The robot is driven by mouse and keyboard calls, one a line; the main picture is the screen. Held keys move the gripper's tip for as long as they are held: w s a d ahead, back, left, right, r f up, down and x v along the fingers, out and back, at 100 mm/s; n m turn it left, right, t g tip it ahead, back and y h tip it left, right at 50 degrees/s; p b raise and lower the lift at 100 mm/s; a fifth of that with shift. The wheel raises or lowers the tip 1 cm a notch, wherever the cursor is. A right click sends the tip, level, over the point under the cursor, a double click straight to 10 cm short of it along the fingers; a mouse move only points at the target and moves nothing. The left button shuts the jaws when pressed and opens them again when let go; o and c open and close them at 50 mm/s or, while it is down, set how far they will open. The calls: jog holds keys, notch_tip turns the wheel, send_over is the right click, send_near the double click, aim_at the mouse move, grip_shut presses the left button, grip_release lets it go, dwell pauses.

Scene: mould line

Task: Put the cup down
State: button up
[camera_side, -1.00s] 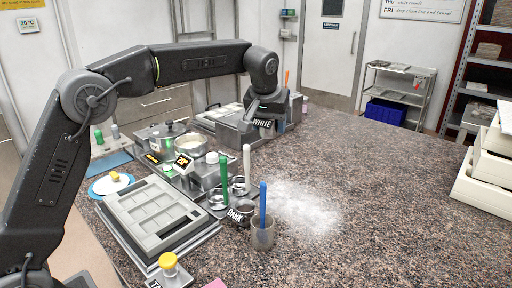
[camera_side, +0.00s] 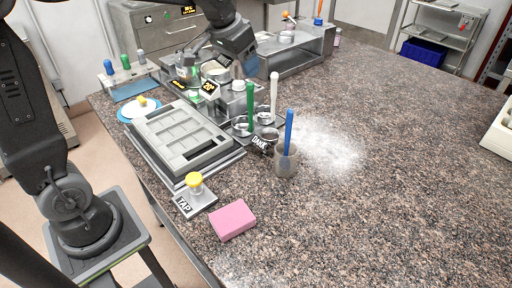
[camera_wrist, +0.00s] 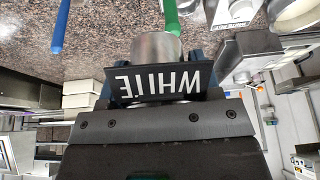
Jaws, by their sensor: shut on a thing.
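A metal cup (camera_wrist: 157,46) with a black WHITE label (camera_wrist: 160,83) sits between the jaws of my gripper (camera_wrist: 160,92) in the wrist view. The label reads upside down there. My gripper (camera_side: 249,66) is shut on the cup. In the side view it is above the stations behind the green and white sticks, by the small 20° display (camera_side: 210,89). The cup is hard to make out in that view. Whether it touches a surface below cannot be told.
Small cups with a green stick (camera_side: 250,105) and a white stick (camera_side: 274,95) stand close in front. A beaker (camera_side: 286,160) holds a blue stick. A grey mould (camera_side: 183,138), TAP block (camera_side: 195,199) and pink sponge (camera_side: 233,220) are nearer.

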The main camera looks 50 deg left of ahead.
jog(key=n, duration=0.2)
send_over(294, 133)
jog(key=s, duration=0.2)
notch_tip(294, 133, down, 3)
jog(key=shift+y, duration=0.4)
jog(key=f, duration=1.2)
jog(key=w+f, duration=0.1)
jog(key=f, duration=0.5)
jog(key=shift+f, duration=0.25)
jog(key=shift+f, duration=0.15)
jog(key=o, duration=1)
